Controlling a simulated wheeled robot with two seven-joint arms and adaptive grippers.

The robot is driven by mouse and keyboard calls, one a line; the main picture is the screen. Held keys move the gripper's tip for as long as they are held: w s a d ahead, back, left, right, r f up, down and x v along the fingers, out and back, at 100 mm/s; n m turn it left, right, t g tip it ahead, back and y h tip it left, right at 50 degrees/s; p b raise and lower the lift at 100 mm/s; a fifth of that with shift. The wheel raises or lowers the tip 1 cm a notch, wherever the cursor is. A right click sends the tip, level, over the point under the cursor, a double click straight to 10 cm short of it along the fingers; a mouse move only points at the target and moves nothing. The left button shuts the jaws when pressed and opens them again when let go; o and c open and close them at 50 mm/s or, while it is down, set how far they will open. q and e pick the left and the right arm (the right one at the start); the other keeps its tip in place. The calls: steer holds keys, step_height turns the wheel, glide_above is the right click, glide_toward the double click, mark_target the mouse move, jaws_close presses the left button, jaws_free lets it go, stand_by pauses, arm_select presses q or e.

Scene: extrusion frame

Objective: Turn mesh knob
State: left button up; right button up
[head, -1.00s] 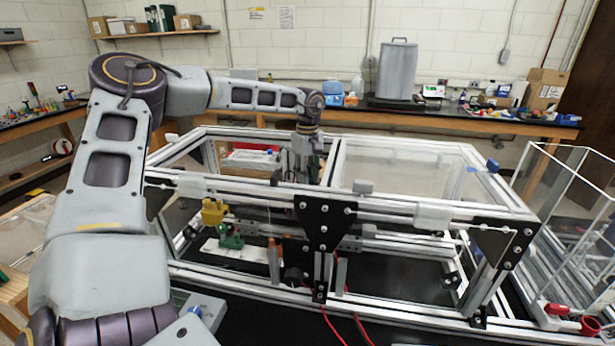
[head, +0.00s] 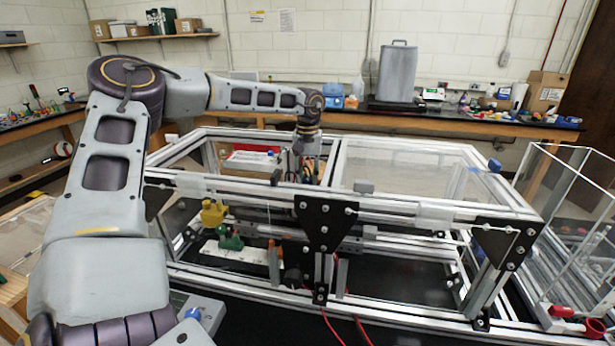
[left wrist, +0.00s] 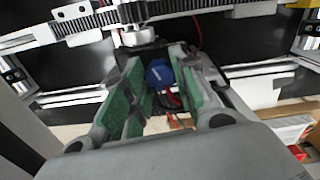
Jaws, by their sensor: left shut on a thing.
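A blue knob (left wrist: 158,73), which I take to be the mesh knob, shows between my left gripper's green-padded fingers in the left wrist view. My left gripper (left wrist: 158,62) is shut on it, though the exact contact is partly hidden by the fingers. In the head view my left gripper (head: 307,172) reaches down into the frame behind the front top rail, and its fingertips and the knob are hidden there. A dark toothed rack (left wrist: 100,22) runs just beyond the fingers in the left wrist view. My right gripper is not in view.
The aluminium extrusion frame (head: 435,209) has rails and black plates (head: 325,222) close around my left gripper. A yellow part (head: 213,211) and a green part (head: 230,238) sit inside at left. A clear box (head: 575,215) stands at right. Red wires hang at the front.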

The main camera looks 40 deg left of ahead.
mark_target(307, 178)
arm_select(q)
steer(key=shift+m, duration=1.2)
steer(key=o, duration=1)
steer(key=shift+r, duration=0.1)
steer(key=shift+r, duration=5.9)
steer(key=shift+r, duration=0.1)
